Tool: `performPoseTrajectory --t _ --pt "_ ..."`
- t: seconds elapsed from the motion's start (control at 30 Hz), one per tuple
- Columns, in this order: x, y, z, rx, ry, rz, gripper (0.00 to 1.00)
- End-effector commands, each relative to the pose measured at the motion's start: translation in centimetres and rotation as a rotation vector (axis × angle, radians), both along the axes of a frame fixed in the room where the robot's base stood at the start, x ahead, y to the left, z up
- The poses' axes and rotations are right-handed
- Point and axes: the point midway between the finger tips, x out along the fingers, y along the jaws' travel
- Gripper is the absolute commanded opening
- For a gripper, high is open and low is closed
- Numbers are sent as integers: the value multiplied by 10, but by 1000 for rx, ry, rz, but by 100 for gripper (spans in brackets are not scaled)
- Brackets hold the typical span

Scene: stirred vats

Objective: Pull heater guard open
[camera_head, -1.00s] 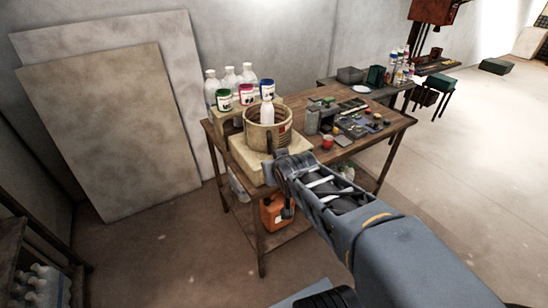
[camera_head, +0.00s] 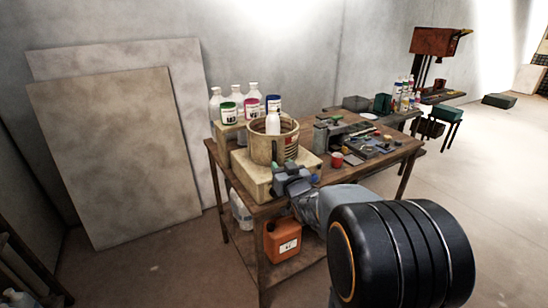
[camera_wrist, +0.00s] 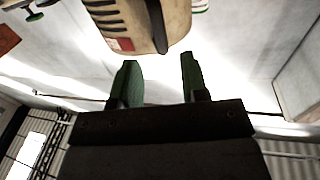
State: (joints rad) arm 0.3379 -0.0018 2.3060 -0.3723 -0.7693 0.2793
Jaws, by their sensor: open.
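A beige round vat (camera_head: 262,150) stands on a cream block (camera_head: 255,183) on the wooden table, with a white bottle (camera_head: 273,123) rising from it. Its right side carries dark slots; I cannot tell for sure which part is the heater guard. In the wrist view a beige slotted body (camera_wrist: 112,22) with a dark upright strip (camera_wrist: 157,28) hangs above the fingers. My gripper (camera_wrist: 157,82) is open, its two green fingers apart with nothing between them. In the head view my gripper (camera_head: 287,176) is at the block's front right, partly hidden by my wrist.
White bottles and lidded jars (camera_head: 229,113) stand behind the vat. A red cup (camera_head: 337,160) and small tools crowd the table's right side. An orange canister (camera_head: 283,239) sits on the lower shelf. Large boards (camera_head: 120,150) lean on the wall.

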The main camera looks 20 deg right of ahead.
Motion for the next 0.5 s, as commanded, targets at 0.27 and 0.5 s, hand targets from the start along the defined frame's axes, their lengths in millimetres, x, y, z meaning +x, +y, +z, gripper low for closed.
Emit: performPoseTrajectory --t 0.27,0.5 --pt "47 -3 0 1 2 0 41" --pt "68 -5 0 -1 1 0 41"
